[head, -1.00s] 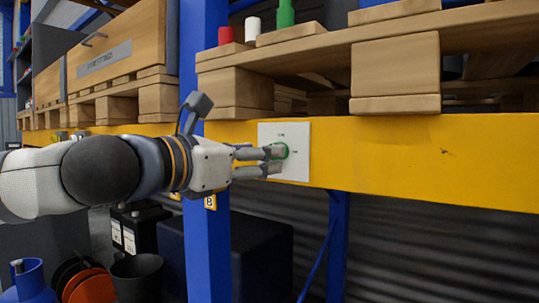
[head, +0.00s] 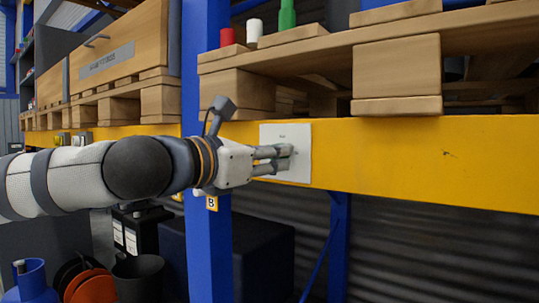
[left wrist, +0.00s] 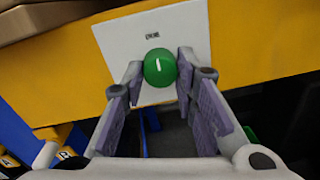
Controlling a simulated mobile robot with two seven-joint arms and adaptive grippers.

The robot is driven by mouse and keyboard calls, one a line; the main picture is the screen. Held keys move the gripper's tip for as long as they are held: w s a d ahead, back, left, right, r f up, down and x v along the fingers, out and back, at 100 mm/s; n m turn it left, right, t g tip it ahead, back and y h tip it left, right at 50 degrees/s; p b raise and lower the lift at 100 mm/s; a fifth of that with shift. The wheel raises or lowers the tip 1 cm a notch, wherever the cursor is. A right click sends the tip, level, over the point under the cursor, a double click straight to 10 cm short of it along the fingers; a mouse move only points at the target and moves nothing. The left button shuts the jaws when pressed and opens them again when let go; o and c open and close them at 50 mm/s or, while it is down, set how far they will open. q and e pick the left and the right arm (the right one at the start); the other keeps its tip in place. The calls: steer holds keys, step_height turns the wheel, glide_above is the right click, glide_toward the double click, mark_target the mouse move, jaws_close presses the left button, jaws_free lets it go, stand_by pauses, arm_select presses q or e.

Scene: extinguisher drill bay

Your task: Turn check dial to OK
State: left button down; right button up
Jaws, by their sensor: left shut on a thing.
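The check dial (left wrist: 159,67) is a round green knob with a short white mark, close to upright in the left wrist view. It sits on a white square plate (left wrist: 112,38) with a small dark label above the knob, too blurred to read. In the head view the plate (head: 300,172) is on the yellow beam, and the fingers largely hide the dial. My left gripper (head: 284,157) is shut on the dial, one finger on each side; its fingers also show in the left wrist view (left wrist: 160,80). My right gripper is not in view.
The yellow beam (head: 420,160) runs right from a blue post (head: 205,260). Wooden pallets (head: 395,70) rest above it, with red (head: 227,37), white (head: 253,30) and green (head: 287,15) objects on top. A black bucket (head: 138,275) stands below left.

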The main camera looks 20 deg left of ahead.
arm_select(q)
steer(key=shift+r+m+y, duration=0.1)
steer(key=shift+m+y, duration=0.2)
steer(key=shift+m, duration=4)
steer(key=shift+r+m+y, duration=0.1)
steer(key=shift+m+y, duration=0.2)
steer(key=shift+m, duration=4)
steer(key=c, duration=1.3)
jaws_free()
